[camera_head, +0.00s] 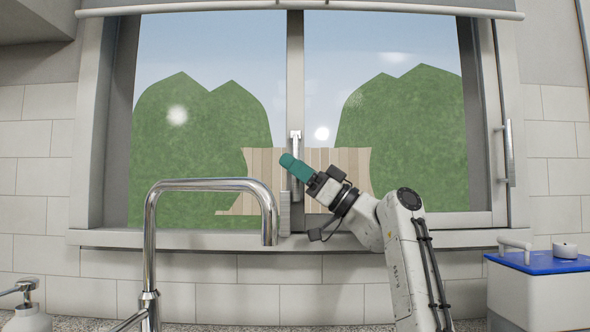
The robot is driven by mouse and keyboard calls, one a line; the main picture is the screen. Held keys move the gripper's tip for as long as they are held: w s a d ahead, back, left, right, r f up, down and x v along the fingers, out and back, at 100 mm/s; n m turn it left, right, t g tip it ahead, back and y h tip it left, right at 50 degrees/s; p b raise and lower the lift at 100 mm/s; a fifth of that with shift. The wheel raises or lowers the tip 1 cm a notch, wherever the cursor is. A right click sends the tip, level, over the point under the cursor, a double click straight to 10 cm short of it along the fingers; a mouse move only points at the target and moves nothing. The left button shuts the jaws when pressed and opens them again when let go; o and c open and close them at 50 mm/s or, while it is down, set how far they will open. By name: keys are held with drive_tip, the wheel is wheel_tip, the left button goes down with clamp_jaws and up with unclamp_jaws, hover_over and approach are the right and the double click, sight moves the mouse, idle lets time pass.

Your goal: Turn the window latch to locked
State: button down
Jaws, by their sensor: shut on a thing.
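The window latch (295,140) is a slim pale metal piece on the middle upright of the window frame. Its upper part shows above my gripper and stands upright. My gripper (287,160) has teal fingers and reaches in from the lower right, over the latch's lower part. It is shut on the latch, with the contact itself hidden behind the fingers. The window (295,60) has two panes, and its sashes look closed.
A chrome tap (210,185) arches in front of the sill, left of my gripper. A soap dispenser (28,312) stands at lower left. A white box with a blue lid (545,262) stands at lower right. A vertical bar handle (509,150) is on the right frame.

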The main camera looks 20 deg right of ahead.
sight(296, 148)
drive_tip(key=shift+w+f, duration=0.1)
drive_tip(key=shift+f, duration=0.05)
drive_tip(key=c, duration=1.1)
unclamp_jaws()
drive_tip(key=shift+r, duration=0.65)
wheel_tip(296, 148, up, 2)
drive_tip(key=shift+r+p, duration=0.25)
drive_tip(key=shift+p, duration=0.2)
drive_tip(key=s+r+p, duration=0.1)
drive_tip(key=s+r, duration=0.8)
drive_tip(key=s, duration=0.5)
drive_tip(key=shift+r, duration=0.15)
